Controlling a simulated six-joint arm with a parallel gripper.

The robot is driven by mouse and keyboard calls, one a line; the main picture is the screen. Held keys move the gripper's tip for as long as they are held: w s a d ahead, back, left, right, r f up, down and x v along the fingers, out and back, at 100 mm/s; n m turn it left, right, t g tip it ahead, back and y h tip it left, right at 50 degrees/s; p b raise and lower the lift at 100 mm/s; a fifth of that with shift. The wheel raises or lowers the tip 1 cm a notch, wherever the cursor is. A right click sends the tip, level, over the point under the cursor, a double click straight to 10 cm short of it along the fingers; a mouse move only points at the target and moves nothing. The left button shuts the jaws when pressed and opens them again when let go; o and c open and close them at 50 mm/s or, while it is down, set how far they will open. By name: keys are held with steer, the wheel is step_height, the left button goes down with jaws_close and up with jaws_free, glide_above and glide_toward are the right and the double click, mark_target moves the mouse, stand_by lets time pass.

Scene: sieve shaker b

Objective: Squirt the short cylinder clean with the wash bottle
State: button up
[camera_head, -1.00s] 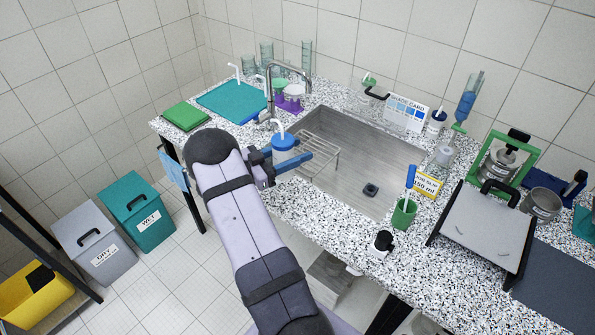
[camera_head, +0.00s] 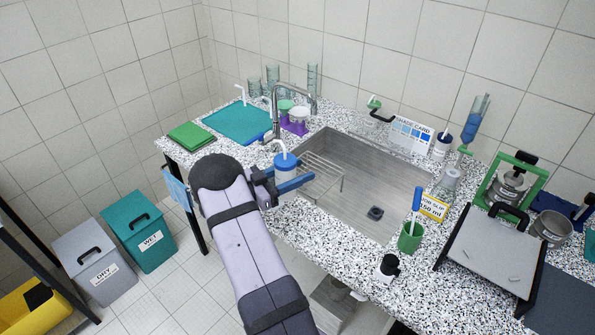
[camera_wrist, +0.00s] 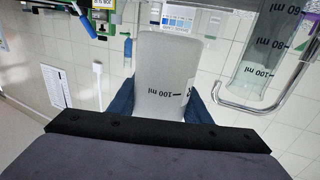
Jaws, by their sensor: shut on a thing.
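My gripper (camera_head: 292,183) is shut on the wash bottle (camera_head: 285,171), which has a blue cap and a bent white spout. It holds the bottle roughly upright over the sink's left front end. In the wrist view the pale bottle body (camera_wrist: 163,75) with a 100 ml mark stands between the dark blue jaws. Several clear glass cylinders stand at the back left; the shorter one (camera_head: 253,88) is left of a taller one (camera_head: 312,78). A clear graduated cylinder (camera_wrist: 268,45) shows large at the wrist view's upper right; I cannot tell which one it is.
The sink (camera_head: 375,181) holds a wire rack (camera_head: 325,175). A tall tap (camera_head: 275,105) rises behind my gripper. A green cup (camera_head: 410,238) stands on the front counter.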

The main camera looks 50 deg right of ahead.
steer(key=shift+f+b, duration=1.1)
steer(key=shift+f, duration=0.5)
steer(key=shift+o, duration=0.3)
steer(key=shift+c, duration=1)
steer(key=shift+c, duration=0.4)
steer(key=shift+o, duration=1.4)
steer(key=c, duration=0.5)
steer(key=shift+o, duration=0.2)
steer(key=shift+c, duration=0.9)
